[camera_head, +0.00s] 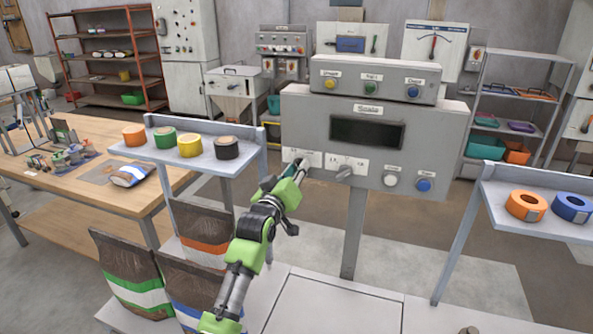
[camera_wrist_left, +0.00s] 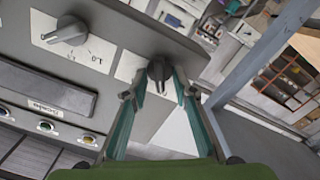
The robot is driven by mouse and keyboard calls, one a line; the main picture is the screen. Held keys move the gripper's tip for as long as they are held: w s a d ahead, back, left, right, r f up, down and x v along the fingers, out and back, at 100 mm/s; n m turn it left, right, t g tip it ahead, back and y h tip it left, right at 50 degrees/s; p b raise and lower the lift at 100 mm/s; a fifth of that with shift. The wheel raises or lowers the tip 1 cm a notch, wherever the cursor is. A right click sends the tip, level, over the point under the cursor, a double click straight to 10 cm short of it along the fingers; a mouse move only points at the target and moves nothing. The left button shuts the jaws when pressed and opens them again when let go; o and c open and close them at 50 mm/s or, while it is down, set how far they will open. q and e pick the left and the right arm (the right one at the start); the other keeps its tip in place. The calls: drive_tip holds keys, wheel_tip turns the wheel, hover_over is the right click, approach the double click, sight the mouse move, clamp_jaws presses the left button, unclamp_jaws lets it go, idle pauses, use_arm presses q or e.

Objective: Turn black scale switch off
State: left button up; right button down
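The grey scale panel (camera_head: 450,135) stands on a post at the centre of the head view, with a dark display (camera_head: 366,132). The black scale switch (camera_wrist_left: 159,70) is a rotary knob on a white plate in the left wrist view. In the head view my gripper largely hides it. My left gripper (camera_head: 291,174) is at the panel's lower left. In the left wrist view its fingers (camera_wrist_left: 158,88) are apart, one on each side of the black knob, with gaps visible. A grey knob (camera_head: 345,171) sits to its right in the head view. My right gripper is not in view.
White (camera_head: 390,179) and blue (camera_head: 423,185) buttons sit at the panel's lower right. A shelf with tape rolls (camera_head: 190,146) stands close on the left, above filled bags (camera_head: 130,275). Another shelf (camera_head: 490,205) stands on the right.

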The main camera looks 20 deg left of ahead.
use_arm(q)
drive_tip(key=s, duration=1.2)
drive_tip(key=shift+a, duration=0.2)
drive_tip(key=shift+f, duration=0.15)
